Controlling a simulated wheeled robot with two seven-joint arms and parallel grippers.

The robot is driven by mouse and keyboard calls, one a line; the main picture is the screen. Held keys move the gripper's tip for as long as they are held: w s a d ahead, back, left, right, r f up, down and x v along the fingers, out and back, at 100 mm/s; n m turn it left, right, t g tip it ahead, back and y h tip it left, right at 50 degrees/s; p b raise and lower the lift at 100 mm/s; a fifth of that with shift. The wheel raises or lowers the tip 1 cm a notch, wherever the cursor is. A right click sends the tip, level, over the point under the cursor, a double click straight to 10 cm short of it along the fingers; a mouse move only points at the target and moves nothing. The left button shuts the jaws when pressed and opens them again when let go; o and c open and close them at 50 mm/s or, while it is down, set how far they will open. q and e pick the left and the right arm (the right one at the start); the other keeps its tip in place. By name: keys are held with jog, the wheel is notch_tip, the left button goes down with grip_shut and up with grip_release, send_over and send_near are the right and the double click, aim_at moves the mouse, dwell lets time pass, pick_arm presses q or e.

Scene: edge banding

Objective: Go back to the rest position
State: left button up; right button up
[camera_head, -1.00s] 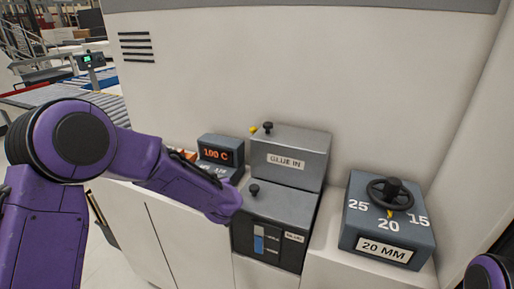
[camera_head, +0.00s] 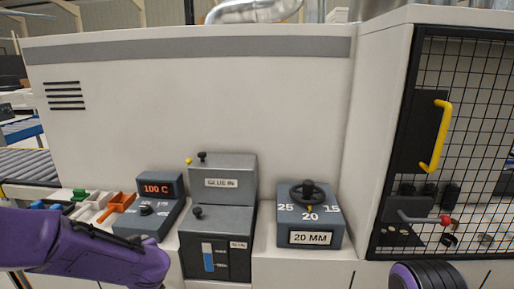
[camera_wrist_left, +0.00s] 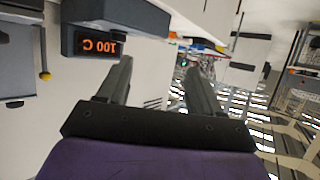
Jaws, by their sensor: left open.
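My left arm comes in from the left in the head view as a purple link in front of the machine; its gripper is out of that frame. In the left wrist view my left gripper (camera_wrist_left: 158,88) is open, its two grey fingers apart with nothing between them. The temperature box (camera_head: 158,188) reads 100 C and also shows upside down in the left wrist view (camera_wrist_left: 98,46). The GLUE IN box (camera_head: 222,182) and the 20 MM dial box (camera_head: 310,222) stand to its right. My right gripper is not in view; only a dark and purple arm joint shows at bottom right.
The long machine housing (camera_head: 200,90) fills the back. A mesh door (camera_head: 470,130) with a yellow handle (camera_head: 436,140) is at the right. Small coloured bins (camera_head: 95,205) and a roller conveyor (camera_head: 28,166) are at the left.

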pick_arm(q)
jog(key=s+d+f+n+g+h+b, duration=0.1)
jog(key=s+d+f+h+b, duration=0.1)
jog(key=s+f, duration=0.7)
jog(key=s+d+f+h+b, duration=0.2)
jog(key=s+f, duration=0.3)
jog(key=f, duration=0.8)
jog(key=s+f+m+g+b, duration=0.1)
jog(key=s+f+g+b, duration=0.1)
jog(key=s+f, duration=0.6)
jog(key=s+f+m+g+h+b, duration=0.1)
jog(key=s+f+g+b, duration=0.1)
jog(key=s+f, duration=0.7)
jog(key=s+g, duration=0.1)
jog(key=s, duration=0.6)
jog(key=shift+s+m+g+h+b, duration=0.3)
jog(key=shift+s+g, duration=0.05)
jog(key=shift+g, duration=0.05)
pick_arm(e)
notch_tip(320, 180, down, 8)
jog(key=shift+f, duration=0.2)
pick_arm(q)
jog(key=shift+a+r, duration=0.1)
